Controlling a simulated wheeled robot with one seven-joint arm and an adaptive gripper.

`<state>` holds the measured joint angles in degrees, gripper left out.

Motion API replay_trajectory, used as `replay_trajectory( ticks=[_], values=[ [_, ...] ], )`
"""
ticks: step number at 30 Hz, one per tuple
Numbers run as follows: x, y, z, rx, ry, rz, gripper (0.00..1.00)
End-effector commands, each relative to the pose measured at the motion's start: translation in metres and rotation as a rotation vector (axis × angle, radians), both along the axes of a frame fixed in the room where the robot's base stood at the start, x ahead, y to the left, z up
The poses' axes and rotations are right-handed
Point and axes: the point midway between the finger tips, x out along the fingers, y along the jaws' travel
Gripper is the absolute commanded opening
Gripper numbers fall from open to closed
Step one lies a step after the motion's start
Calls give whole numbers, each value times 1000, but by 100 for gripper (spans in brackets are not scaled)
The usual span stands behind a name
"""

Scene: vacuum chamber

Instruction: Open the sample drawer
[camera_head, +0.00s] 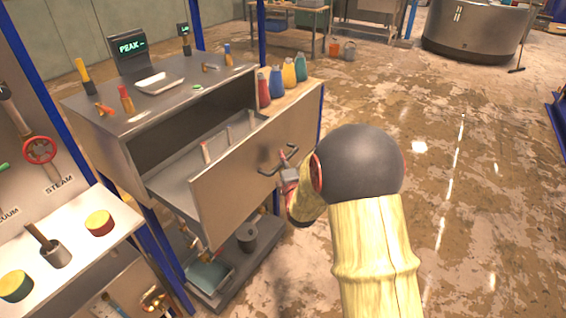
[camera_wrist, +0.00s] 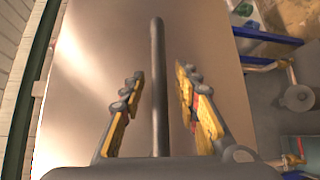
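The sample drawer (camera_head: 222,192) is pulled out of the grey metal cabinet (camera_head: 128,158). Its inside shows, with several small upright pieces in it. Its flat front panel fills much of the wrist view (camera_wrist: 215,60). A dark bar handle (camera_wrist: 157,60) runs along the middle of that panel. My gripper (camera_head: 281,162) is at the drawer front. In the wrist view, the yellow fingers of my gripper (camera_wrist: 160,80) stand open on both sides of the bar, with a gap on each side. The head view does not show clearly whether they touch the handle.
A screen reading PEAK (camera_head: 130,46), a tray (camera_head: 159,83) and hand tools stand on the cabinet top. Several coloured bottles (camera_head: 276,82) stand behind the drawer. A side bench (camera_head: 70,262) with knobs is at left. The floor (camera_head: 450,180) at right is clear.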

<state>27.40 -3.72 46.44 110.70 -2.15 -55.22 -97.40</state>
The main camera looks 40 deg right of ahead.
Motion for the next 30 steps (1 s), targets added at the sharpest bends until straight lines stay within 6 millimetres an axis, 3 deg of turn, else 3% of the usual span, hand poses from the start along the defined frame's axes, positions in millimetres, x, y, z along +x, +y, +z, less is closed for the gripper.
replay_trajectory(
  ticks=[7,21,30],
  values=[
    [-12,6,3,-1,-2,0,32],
    [-87,42,14,0,-1,0,32],
    [-106,51,17,0,0,0,32]
  ],
)
